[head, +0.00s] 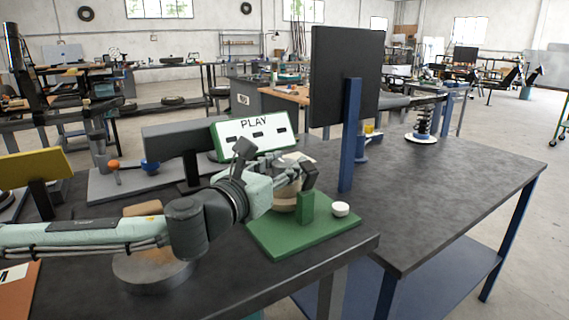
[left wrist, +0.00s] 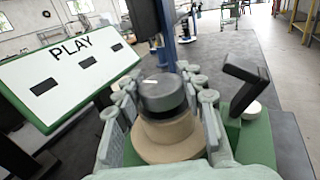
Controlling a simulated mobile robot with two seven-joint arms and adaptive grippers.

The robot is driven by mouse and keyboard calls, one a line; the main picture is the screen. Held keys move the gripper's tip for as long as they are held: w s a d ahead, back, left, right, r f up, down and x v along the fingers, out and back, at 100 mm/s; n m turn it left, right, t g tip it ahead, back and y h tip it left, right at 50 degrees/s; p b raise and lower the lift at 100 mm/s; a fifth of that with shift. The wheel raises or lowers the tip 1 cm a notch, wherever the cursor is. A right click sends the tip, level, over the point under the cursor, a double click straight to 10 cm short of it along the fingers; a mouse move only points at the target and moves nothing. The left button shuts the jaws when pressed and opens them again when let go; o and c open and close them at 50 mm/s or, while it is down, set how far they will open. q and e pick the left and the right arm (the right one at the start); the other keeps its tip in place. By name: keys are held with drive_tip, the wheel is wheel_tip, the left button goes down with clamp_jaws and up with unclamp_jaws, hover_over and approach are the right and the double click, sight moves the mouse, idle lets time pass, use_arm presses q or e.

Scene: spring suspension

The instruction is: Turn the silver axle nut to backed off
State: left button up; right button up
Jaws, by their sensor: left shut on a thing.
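The axle nut (left wrist: 163,94) is a grey round cap with a short white mark on its top, on a tan stepped hub (left wrist: 168,138) in the left wrist view. In the head view the hub (head: 285,203) stands on a green base plate (head: 300,240), and my gripper largely hides the nut. My left gripper (head: 290,172) reaches over the hub from the left. Its fingers (left wrist: 162,88) are on both sides of the nut and shut on it. A white panel marked PLAY (head: 254,137) with dark slots stands behind. My right gripper is not in view.
A green post with a black angled top (head: 306,200) and a small white round piece (head: 340,209) stand right of the hub. A tall dark panel on a blue post (head: 350,140) rises behind. A silver disc (head: 155,272) lies below my left arm. The right bench (head: 450,190) is mostly clear.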

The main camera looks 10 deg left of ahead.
sight(278, 169)
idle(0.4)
use_arm(q)
drive_tip(key=o, duration=1.2)
drive_tip(key=shift+v, duration=3.75)
